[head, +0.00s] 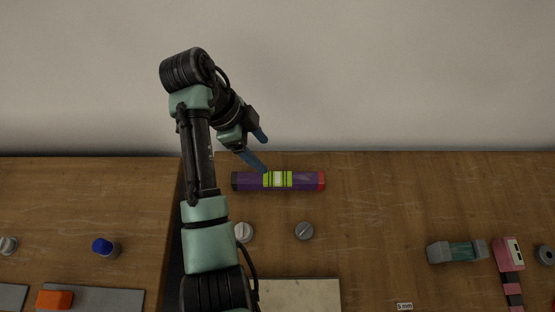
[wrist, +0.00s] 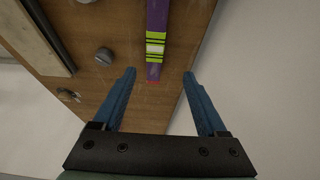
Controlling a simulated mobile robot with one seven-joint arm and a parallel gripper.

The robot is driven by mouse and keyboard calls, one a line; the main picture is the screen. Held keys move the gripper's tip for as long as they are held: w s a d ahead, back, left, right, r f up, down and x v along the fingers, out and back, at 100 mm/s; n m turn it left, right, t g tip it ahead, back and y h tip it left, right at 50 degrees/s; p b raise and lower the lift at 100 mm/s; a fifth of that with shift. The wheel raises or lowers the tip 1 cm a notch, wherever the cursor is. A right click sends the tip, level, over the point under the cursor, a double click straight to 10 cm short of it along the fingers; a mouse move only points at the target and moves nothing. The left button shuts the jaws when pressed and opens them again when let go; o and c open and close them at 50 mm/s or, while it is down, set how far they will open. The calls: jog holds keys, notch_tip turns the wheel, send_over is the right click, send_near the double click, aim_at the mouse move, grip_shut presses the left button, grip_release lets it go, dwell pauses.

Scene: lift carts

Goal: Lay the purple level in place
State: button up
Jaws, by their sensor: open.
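The purple level (head: 246,181) lies flat near the back edge of the right-hand wooden table. It has a dark left end, a red right end and a yellow-green vial section in its middle. My gripper (head: 263,152) is open and empty above and behind the level, its blue fingers spread. In the wrist view the level (wrist: 157,21) runs down from the top edge, and its near end lies between and beyond the fingertips of my gripper (wrist: 160,72). I see no contact between them.
Two grey knobs, one left (head: 243,232) and one right (head: 304,231), stand in front of the level. A pale plate (head: 300,294) lies at the front. A grey-teal cylinder (head: 457,252) and a pink-black tool (head: 509,265) lie at right. A wall stands behind.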

jog(key=b, duration=0.4)
send_over(279, 177)
jog(key=a, duration=0.2)
jog(key=f, duration=0.6)
jog(key=shift+w+d, duration=0.1)
jog(key=shift+d, duration=0.1)
jog(key=shift+s+a+p+x, duration=0.15)
jog(key=shift+p+x, duration=0.2)
jog(key=shift+x, duration=1.15)
jog(key=shift+s+a+p+x, duration=0.1)
jog(key=shift+a+p+x, duration=0.15)
jog(key=shift+x, duration=1.3)
jog(key=shift+f, duration=0.15)
jog(key=shift+c, duration=0.2)
grip_shut()
jog(key=shift+w, duration=0.1)
